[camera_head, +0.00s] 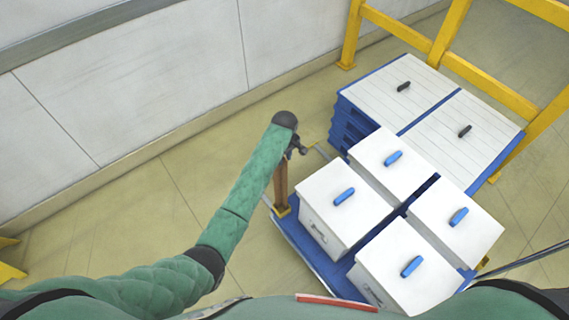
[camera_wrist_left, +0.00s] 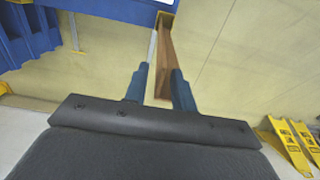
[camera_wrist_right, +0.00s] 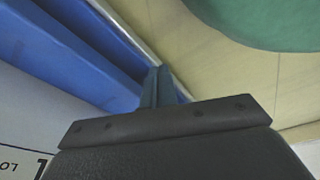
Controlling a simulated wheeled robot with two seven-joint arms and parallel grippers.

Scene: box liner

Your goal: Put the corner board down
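The brown corner board (camera_head: 281,185) stands roughly upright at the near-left corner of the loaded blue pallet, its foot at a yellow corner piece (camera_head: 282,212). My left gripper (camera_head: 298,147) is at the board's upper end. In the left wrist view the board (camera_wrist_left: 165,60) runs from the pallet corner to between my left fingers (camera_wrist_left: 160,88). These are apart, with a thin gap at the left finger; contact at the right finger is unclear. My right gripper (camera_wrist_right: 157,85) has its fingers together and empty, beside blue pallet edges.
Several white boxes with blue handles (camera_head: 344,197) stand on the blue pallet (camera_head: 305,245). Behind them are stacked blue pallets (camera_head: 350,122) with white covers and a yellow rail (camera_head: 485,75).

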